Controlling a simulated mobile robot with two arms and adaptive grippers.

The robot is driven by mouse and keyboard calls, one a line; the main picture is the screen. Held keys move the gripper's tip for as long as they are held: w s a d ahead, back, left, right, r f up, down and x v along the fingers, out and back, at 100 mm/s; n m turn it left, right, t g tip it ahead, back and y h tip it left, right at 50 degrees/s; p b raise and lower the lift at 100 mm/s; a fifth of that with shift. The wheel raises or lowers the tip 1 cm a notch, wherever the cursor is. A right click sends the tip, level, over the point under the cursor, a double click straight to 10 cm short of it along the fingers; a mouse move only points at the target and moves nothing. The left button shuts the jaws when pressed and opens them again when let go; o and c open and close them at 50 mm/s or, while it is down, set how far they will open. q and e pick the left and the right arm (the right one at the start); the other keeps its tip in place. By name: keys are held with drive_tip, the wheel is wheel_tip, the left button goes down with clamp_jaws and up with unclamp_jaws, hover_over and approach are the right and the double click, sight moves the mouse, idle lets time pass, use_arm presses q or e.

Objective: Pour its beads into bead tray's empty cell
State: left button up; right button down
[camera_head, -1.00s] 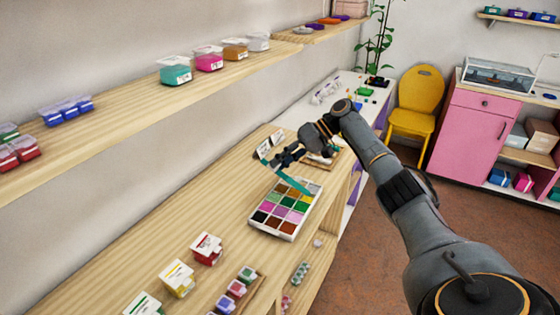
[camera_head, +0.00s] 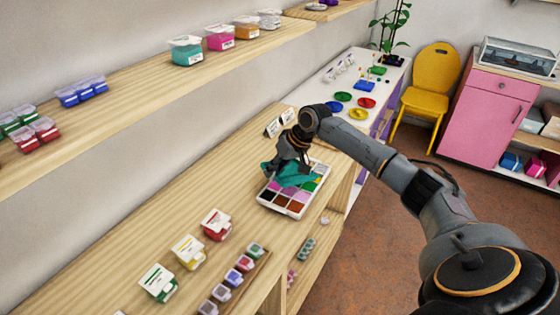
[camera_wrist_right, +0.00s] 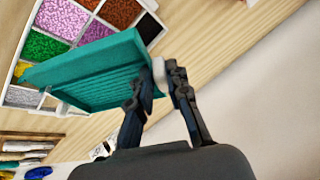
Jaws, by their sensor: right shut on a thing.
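The wrist view shows the bead tray (camera_wrist_right: 20,58) behind the board, with pink, brown, green, black and grey cells. The board hides several cells, and I cannot tell which cell is empty. No beads show on the board. My left gripper is not in view.
Red, yellow and green-labelled boxes (camera_head: 188,251) stand on the wooden counter (camera_head: 120,268) to the near left. A rack of small jars (camera_head: 236,283) is beside them. Two labelled cards (camera_head: 280,122) stand behind the arm. A shelf (camera_head: 130,90) runs above along the wall.

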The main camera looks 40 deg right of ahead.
drive_tip(key=shift+a+f+h+b, duration=0.4)
drive_tip(key=shift+a+f+h, duration=0.1)
drive_tip(key=shift+a+f, duration=0.2)
drive_tip(key=shift+s+a+r+n+h+p, duration=0.15)
drive_tip(key=shift+a+r+h+p, duration=0.35)
drive_tip(key=shift+p, duration=0.9)
drive_tip(key=shift+a+r+n+h+p, duration=0.15)
drive_tip(key=shift+a+r+h+p, duration=0.35)
drive_tip(key=shift+p, duration=0.85)
drive_tip(key=shift+d, duration=0.15)
